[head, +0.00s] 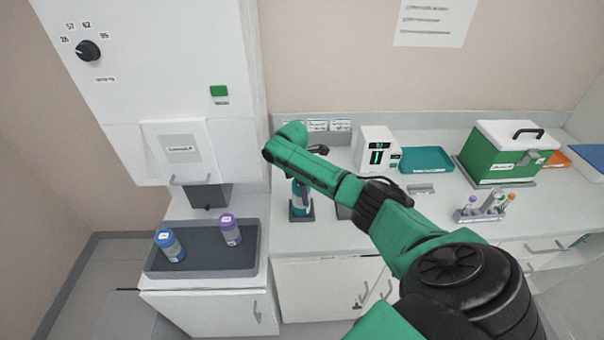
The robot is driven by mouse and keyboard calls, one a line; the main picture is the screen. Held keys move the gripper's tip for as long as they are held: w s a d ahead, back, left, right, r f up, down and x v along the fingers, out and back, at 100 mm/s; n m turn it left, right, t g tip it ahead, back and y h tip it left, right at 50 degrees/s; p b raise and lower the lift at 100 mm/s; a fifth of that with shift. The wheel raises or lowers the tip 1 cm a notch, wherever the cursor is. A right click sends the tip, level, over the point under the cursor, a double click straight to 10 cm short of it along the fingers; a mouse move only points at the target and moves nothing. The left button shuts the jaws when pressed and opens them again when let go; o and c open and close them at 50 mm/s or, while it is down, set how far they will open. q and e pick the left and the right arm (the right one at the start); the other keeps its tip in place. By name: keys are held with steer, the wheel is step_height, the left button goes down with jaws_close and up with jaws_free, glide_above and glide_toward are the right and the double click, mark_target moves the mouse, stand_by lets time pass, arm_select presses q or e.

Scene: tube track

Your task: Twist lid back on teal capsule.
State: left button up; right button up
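My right arm reaches in from the lower right across the counter. Just below the forearm, a capsule with a teal part (296,186) stands upright in a dark holder (300,215) on the counter. The arm hides its top, so I cannot tell whether a lid is on it. A blue-lidded capsule (169,245) and a purple-lidded capsule (230,230) stand in the dark tray on the left. No loose teal lid can be made out. My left gripper is out of view.
The grey tray (205,254) sits under a white dispenser cabinet (150,80). Behind my arm are a white device (376,150) and a teal tray (426,159). A green box (502,153) and a tube rack (480,215) stand at the right.

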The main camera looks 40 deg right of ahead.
steer(key=shift+m, duration=1.1)
steer(key=o, duration=1.5)
